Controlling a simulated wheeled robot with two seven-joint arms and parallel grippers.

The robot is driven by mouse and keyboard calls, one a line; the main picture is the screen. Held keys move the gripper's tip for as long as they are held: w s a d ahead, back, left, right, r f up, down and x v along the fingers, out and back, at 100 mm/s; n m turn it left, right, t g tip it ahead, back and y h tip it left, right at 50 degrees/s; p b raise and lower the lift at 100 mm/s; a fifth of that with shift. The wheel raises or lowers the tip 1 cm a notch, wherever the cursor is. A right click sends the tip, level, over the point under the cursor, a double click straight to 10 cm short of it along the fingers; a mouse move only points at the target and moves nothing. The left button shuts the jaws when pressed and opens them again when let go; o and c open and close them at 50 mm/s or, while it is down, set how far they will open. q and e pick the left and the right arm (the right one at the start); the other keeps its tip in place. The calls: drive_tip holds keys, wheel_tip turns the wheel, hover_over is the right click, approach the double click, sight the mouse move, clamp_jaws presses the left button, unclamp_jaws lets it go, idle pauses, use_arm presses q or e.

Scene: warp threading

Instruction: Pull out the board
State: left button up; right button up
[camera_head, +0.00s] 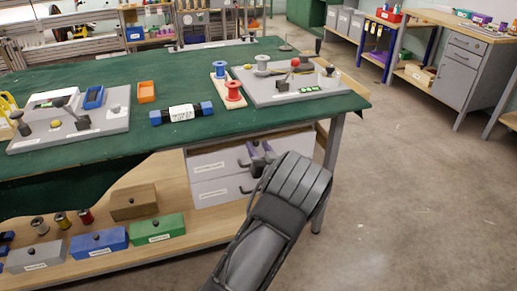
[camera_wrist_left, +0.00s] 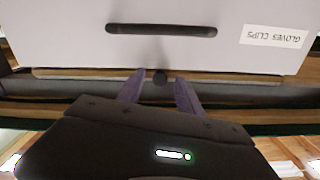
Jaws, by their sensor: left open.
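The board shows in the left wrist view as a thin wooden edge (camera_wrist_left: 90,74) running along the drawer front, with a small dark round knob (camera_wrist_left: 160,77) at its middle. In the head view a wooden strip (camera_head: 222,145) lies under the green tabletop, above the drawers. My left gripper (camera_head: 262,152) is at this strip in the head view. In the wrist view its purple fingers (camera_wrist_left: 159,88) are open, one on each side of the knob; I cannot tell if they touch it. My arm hides part of the drawers. My right gripper is not in view.
A light grey drawer (camera_wrist_left: 220,45) with a black handle (camera_wrist_left: 162,29) is close to the fingers. The green table (camera_head: 190,135) carries grey trays (camera_head: 75,130), spools and a blue-ended roller (camera_head: 181,112). Open floor (camera_head: 400,190) lies to the right.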

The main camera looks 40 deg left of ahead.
use_arm(q)
drive_tip(key=shift+c, duration=0.5)
clamp_jaws()
idle(0.9)
